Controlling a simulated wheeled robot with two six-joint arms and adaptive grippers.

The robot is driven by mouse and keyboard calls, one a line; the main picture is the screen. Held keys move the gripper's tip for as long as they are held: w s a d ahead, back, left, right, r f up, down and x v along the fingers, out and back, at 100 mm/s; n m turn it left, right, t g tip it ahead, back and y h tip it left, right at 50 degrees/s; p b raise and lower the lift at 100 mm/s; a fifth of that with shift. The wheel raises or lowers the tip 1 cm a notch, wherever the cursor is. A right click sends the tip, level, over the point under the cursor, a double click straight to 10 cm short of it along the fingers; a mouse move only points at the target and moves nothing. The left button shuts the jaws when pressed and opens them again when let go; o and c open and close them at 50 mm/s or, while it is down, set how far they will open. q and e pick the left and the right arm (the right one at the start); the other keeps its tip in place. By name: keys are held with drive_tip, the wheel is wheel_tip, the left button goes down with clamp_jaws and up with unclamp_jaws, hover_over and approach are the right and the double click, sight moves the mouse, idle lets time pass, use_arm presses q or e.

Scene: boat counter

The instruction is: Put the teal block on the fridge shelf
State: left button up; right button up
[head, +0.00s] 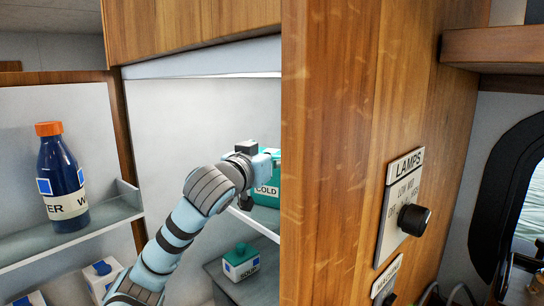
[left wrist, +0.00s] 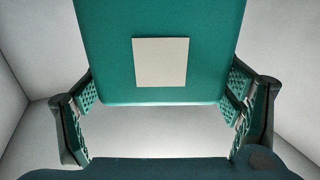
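My left gripper (head: 262,168) reaches in from the left and is at the block. In the left wrist view the teal block (left wrist: 207,55), with a pale square on its face, lies between the two finger pads (left wrist: 162,95), which appear to press its sides. My right gripper is out of view.
A lower teal-topped soup container (head: 240,264) stands below the shelf. A dark blue water bottle (head: 62,185) with an orange cap stands on the door shelf (head: 110,217) at left. The wooden panel (head: 345,120) borders the opening on the right, with a lamps knob (head: 414,219).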

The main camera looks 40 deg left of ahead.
use_arm(q)
drive_tip(key=shift+a, duration=0.2)
drive_tip(key=b+v, duration=0.5)
drive_tip(key=v, duration=0.7)
drive_tip(key=shift+d+r, duration=0.1)
